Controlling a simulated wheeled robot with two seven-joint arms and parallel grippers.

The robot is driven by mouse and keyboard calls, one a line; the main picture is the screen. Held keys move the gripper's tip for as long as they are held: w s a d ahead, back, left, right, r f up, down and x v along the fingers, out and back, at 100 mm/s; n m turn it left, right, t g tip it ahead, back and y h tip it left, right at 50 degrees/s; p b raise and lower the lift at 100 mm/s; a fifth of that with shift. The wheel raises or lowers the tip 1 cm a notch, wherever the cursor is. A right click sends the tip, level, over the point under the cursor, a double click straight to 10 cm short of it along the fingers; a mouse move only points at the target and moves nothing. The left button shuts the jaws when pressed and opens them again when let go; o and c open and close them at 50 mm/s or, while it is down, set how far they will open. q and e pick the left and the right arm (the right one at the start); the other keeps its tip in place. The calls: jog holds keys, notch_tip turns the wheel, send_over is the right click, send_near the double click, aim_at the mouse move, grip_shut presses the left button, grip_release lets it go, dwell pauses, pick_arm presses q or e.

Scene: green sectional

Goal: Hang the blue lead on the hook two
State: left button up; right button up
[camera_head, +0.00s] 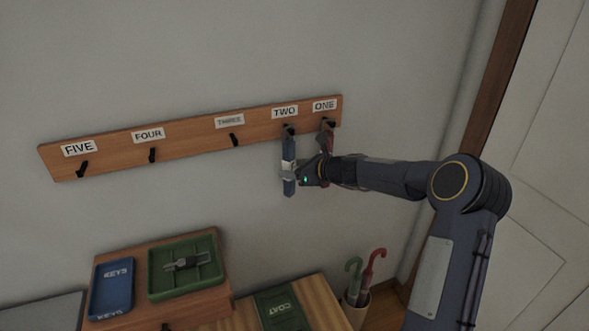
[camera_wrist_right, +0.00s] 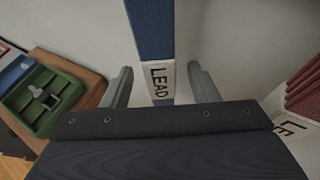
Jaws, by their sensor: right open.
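The blue lead (camera_head: 289,150) hangs straight down from hook two (camera_head: 290,131), under the label TWO, against the wall. It has a pale band marked LEAD, which also shows on the blue lead in the right wrist view (camera_wrist_right: 151,30). My right gripper (camera_head: 291,173) is at the lead's lower part. In the right wrist view its two fingers stand apart, one on each side of the band, with visible gaps to it. My left gripper is not in view.
The wooden hook board (camera_head: 190,140) runs along the wall; hooks three, four and five are empty. A red lead (camera_head: 326,140) hangs on hook one, close beside my right gripper. Below are a blue keys tray (camera_head: 111,290), a green tray (camera_head: 158,290) and an umbrella stand (camera_head: 354,312).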

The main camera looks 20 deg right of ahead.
jog(key=shift+s+d+r, duration=0.1)
jog(key=shift+s+d, duration=0.15)
jog(key=shift+s, duration=0.1)
jog(key=b+v, duration=0.2)
jog(key=v, duration=0.5)
jog(key=s+a+r+n+g, duration=0.2)
jog(key=s+a+n, duration=0.4)
jog(key=s+n, duration=0.25)
jog(key=s+a+r+n+g, duration=0.2)
jog(key=s+a+n, duration=0.5)
jog(key=s, duration=0.3)
jog(key=s+a+f+n+g+h, duration=0.1)
jog(key=s+f+n, duration=0.2)
jog(key=s+n, duration=0.3)
jog(key=s+a+f+n+g+h, duration=0.1)
jog(key=s+f+n, duration=0.3)
jog(key=s, duration=0.9)
jog(key=n, duration=0.3)
